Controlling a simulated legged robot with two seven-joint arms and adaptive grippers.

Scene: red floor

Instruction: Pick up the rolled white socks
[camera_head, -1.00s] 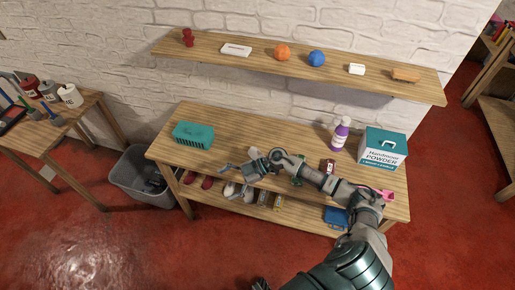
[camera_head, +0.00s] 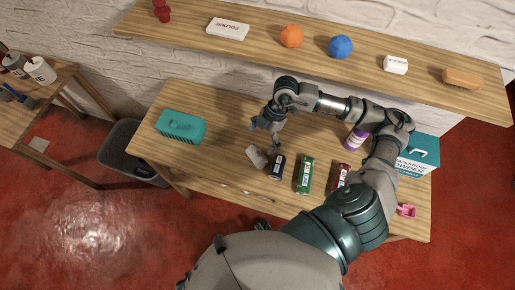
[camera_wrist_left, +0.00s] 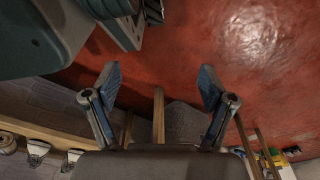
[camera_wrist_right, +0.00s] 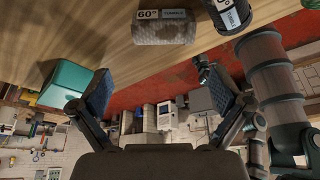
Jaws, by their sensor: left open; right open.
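A greyish-white roll (camera_head: 257,157), which looks like the rolled socks, lies on the wooden table beside a black labelled item (camera_head: 277,167). In the right wrist view the roll (camera_wrist_right: 164,22) is at the top, with a white "60°" label. My right gripper (camera_head: 269,130) is above the table, just behind the roll and apart from it. In the right wrist view it (camera_wrist_right: 156,85) is open, with nothing between its fingers. My left gripper (camera_wrist_left: 160,85) is open and empty in the left wrist view, with red floor beyond it.
A teal basket (camera_head: 181,127) stands at the table's left. Green (camera_head: 305,175) and red (camera_head: 340,175) items lie right of the roll. A purple bottle (camera_head: 355,138) and powder box (camera_head: 417,155) are partly behind my right arm. A shelf (camera_head: 190,37) runs above.

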